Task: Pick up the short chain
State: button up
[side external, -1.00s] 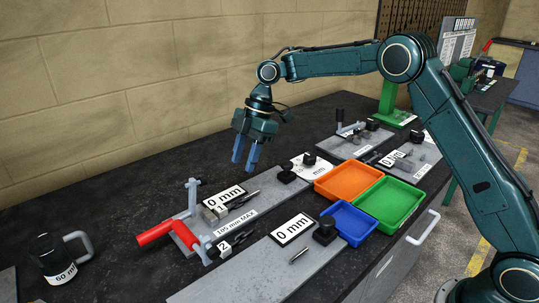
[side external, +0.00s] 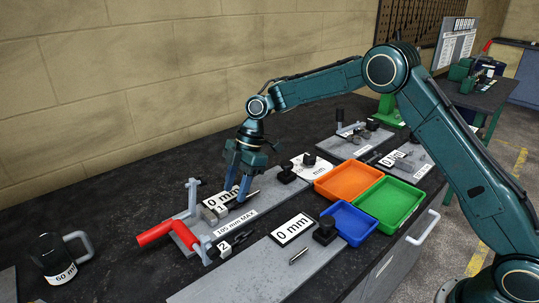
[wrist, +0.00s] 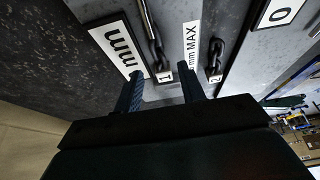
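A red-handled clamp (side external: 155,233) stands left of the chains. A 0 mm sign (side external: 222,197) stands close behind the fingers. Blue (side external: 349,222), orange (side external: 349,182) and green (side external: 391,201) trays lie to the right. A dark mug (side external: 53,259) stands at the front left.

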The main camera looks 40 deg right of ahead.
aim_at(231, 205)
jog(key=shift+x, duration=1.7)
grip_shut()
